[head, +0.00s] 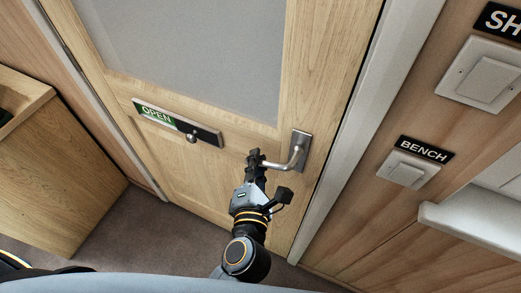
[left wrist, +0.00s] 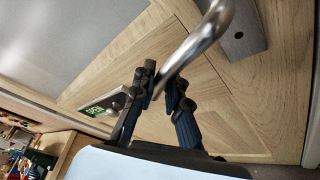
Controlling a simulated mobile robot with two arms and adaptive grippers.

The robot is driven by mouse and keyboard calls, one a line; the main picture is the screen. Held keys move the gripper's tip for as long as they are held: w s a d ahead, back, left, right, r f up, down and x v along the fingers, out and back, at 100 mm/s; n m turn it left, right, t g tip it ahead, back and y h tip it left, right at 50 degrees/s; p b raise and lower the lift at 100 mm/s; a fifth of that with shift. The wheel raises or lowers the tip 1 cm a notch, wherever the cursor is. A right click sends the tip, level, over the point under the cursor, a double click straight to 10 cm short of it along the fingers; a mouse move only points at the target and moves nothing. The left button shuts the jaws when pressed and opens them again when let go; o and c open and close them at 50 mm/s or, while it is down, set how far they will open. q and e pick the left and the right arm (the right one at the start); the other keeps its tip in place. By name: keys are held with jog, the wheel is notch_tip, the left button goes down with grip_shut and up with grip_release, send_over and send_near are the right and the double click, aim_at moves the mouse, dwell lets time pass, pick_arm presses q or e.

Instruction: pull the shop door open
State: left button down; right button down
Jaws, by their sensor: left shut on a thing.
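The shop door (head: 240,120) is light wood with a large frosted pane, and it stands in its frame with a thin dark line along its right edge. Its metal lever handle (head: 297,154) sits on a plate near that edge. My left gripper (head: 256,160) is shut on the free end of the lever. In the left wrist view the curved lever (left wrist: 196,42) runs down between the two dark fingers of the left gripper (left wrist: 160,84). My right gripper is in neither view.
A sliding OPEN sign (head: 178,122) is on the door, left of the handle. A wooden cabinet (head: 65,170) stands at the left. On the right wall are a BENCH switch (head: 407,170), another switch (head: 485,75) and a white ledge (head: 470,222). Brown carpet (head: 130,235) lies below.

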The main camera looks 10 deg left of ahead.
pick_arm(q)
jog(key=shift+s+d+f+n+g+p, duration=0.1)
jog(key=shift+d+f+n+g+p, duration=0.3)
jog(key=shift+n+p, duration=0.35)
jog(key=shift+d+f+n+h, duration=0.1)
jog(key=shift+f+n+h, duration=0.35)
jog(key=shift+f, duration=0.1)
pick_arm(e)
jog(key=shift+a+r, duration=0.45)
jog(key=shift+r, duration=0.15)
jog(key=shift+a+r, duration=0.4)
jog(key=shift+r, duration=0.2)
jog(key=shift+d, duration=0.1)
